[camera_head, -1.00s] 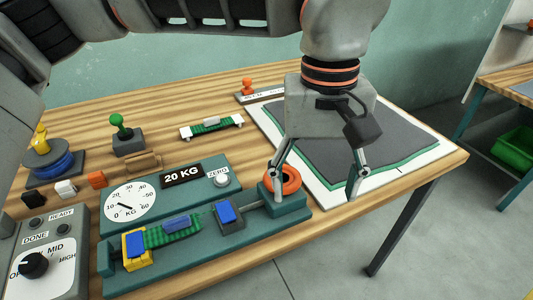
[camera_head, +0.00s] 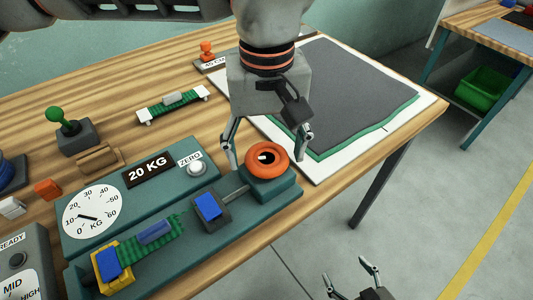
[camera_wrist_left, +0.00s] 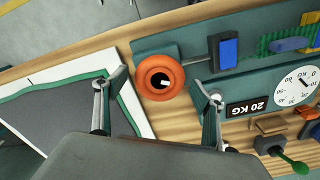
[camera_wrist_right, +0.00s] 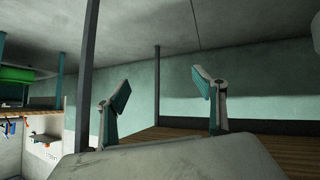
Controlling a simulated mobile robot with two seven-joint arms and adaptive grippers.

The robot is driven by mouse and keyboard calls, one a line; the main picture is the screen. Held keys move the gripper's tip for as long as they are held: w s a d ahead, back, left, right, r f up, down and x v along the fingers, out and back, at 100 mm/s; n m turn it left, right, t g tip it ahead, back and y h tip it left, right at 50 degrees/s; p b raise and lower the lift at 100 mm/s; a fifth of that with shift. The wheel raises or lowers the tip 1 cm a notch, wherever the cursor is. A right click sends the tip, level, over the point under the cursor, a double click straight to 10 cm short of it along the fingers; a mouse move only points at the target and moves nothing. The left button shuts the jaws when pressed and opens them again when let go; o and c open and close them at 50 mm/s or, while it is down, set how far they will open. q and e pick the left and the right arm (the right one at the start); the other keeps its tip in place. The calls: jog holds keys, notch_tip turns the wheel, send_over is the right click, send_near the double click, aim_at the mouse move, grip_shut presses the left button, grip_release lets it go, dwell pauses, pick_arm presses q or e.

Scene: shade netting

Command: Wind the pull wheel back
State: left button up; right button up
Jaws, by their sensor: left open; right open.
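The orange pull wheel (camera_head: 252,160) lies flat on its teal block at the right end of the pull tester (camera_head: 150,188). A rod joins it to a clamp with a blue pad (camera_head: 208,206). A green netting strip (camera_head: 158,232) runs toward the yellow clamp with a blue pad (camera_head: 107,263). My left gripper (camera_head: 268,152) is open above the wheel, its fingers on either side. In the left wrist view the wheel (camera_wrist_left: 146,78) sits between the spread fingers, apart from both. My right gripper (camera_head: 350,272) is open and empty, low beyond the table's front edge.
A dial (camera_head: 93,208), a 20 KG plate (camera_head: 149,169) and a ZERO button (camera_head: 196,168) lie beside the wheel. A dark netting sheet (camera_head: 350,85) covers the table's right. A green-knobbed lever (camera_head: 72,130) stands left. The floor at right is clear.

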pick_arm(q)
jog(key=shift+f, duration=0.65)
pick_arm(e)
jog(key=shift+w+a+r, duration=0.15)
jog(key=shift+w+r, duration=0.25)
jog(key=shift+w, duration=0.15)
pick_arm(q)
jog(key=c, duration=1.1)
pick_arm(e)
jog(key=shift+s+f, duration=0.15)
jog(key=shift+s, duration=0.15)
pick_arm(q)
jog(key=shift+n, duration=0.3)
pick_arm(e)
jog(key=shift+s, duration=0.1)
